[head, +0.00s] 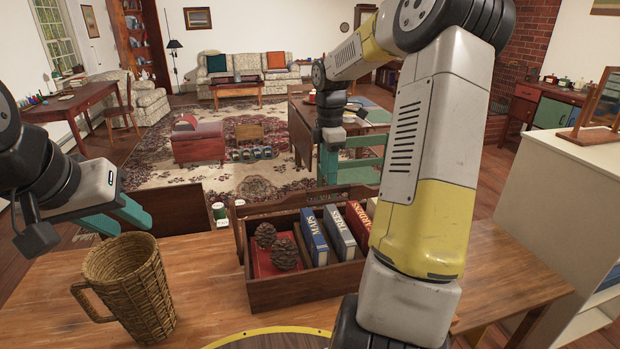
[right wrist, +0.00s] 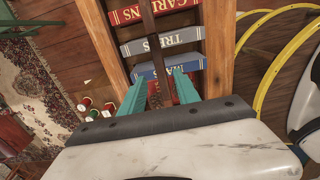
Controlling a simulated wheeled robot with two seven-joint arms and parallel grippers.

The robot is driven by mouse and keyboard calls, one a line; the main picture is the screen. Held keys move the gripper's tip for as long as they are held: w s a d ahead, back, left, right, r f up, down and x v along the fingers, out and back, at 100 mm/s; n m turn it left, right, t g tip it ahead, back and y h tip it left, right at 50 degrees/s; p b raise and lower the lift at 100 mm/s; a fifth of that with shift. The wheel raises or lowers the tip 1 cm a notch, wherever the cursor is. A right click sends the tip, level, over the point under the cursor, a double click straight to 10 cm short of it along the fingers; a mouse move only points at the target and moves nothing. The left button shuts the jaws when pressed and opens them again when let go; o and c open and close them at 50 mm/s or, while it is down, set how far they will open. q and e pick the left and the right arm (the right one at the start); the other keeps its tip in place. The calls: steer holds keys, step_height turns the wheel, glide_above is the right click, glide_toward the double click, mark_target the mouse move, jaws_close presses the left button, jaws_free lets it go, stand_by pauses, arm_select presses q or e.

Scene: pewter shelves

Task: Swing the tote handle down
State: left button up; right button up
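The brown wooden tote (head: 305,292) stands on the table and holds books and pine cones. Its dark handle bar (head: 335,197) shows raised along the far side in the head view. In the right wrist view the handle (right wrist: 153,45) runs as a dark bar over the books. My right gripper (head: 347,165) is above the handle, its teal fingers apart on either side of the bar (right wrist: 160,82); contact is not clear. My left gripper (head: 130,225) is open and empty, behind the wicker mug at the left. My right arm hides the tote's right end.
A wicker mug (head: 130,288) stands left of the tote on the wooden table (head: 215,270). Pine cones (head: 285,254) and upright books (head: 314,236) fill the tote. A round yellow-rimmed thing (head: 268,335) is at the near edge. The table between mug and tote is clear.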

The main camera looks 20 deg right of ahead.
mark_target(328, 187)
steer(key=shift+f, duration=2.1)
jaws_close()
